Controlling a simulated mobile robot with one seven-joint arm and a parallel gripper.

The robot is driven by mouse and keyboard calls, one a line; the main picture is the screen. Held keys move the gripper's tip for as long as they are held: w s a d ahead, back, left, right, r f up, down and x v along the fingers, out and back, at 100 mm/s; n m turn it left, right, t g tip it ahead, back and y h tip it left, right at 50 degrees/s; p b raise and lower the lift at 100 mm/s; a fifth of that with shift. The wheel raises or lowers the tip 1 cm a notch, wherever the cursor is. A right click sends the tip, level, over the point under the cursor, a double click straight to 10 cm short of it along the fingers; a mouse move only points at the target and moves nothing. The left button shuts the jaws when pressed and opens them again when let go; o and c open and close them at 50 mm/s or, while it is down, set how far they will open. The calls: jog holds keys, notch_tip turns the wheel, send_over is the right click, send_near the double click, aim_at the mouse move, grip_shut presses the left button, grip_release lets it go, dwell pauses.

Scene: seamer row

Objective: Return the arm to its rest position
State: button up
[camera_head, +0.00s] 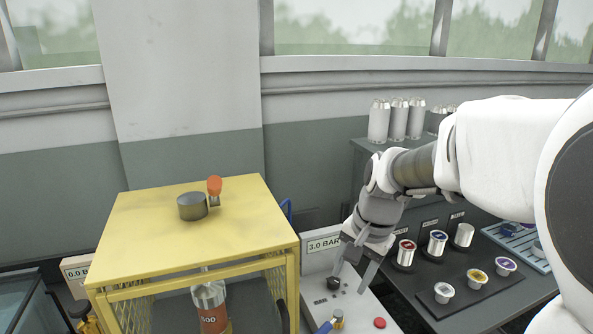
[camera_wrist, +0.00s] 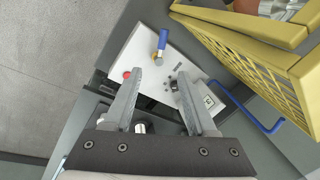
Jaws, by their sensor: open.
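My gripper (camera_head: 352,278) is at the end of my white arm, which reaches in from the right. Its two fingers point down over a white control box (camera_head: 313,262) labelled "3.0 BAR". The fingers are apart with nothing held between them; the wrist view shows the same open gripper (camera_wrist: 160,76). The box carries a black knob (camera_head: 333,283), a red button (camera_head: 380,322) and a blue-handled valve (camera_head: 327,325). In the wrist view the blue handle (camera_wrist: 162,39) shows beyond the fingertips. I cannot tell whether a fingertip touches the box.
A yellow guarded frame (camera_head: 140,232) with a bottle (camera_head: 212,308) inside stands to the left, close to the box. A dark bench (camera_head: 485,300) with several cans and coloured cups is right of my gripper. Silver canisters (camera_head: 378,122) stand behind my arm.

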jog(key=s+d+r+n+t, duration=0.1)
jog(key=s+r+n, duration=0.2)
jog(key=s, duration=0.5)
jog(key=s+d+r+n+t+h, duration=0.1)
jog(key=s+r+n+t, duration=0.1)
jog(key=s+n, duration=0.3)
jog(key=s+r, duration=0.1)
jog(key=s, duration=0.3)
jog(key=shift+s+t+h, duration=0.25)
jog(key=shift+t+h, duration=0.05)
jog(key=shift+a, duration=0.15)
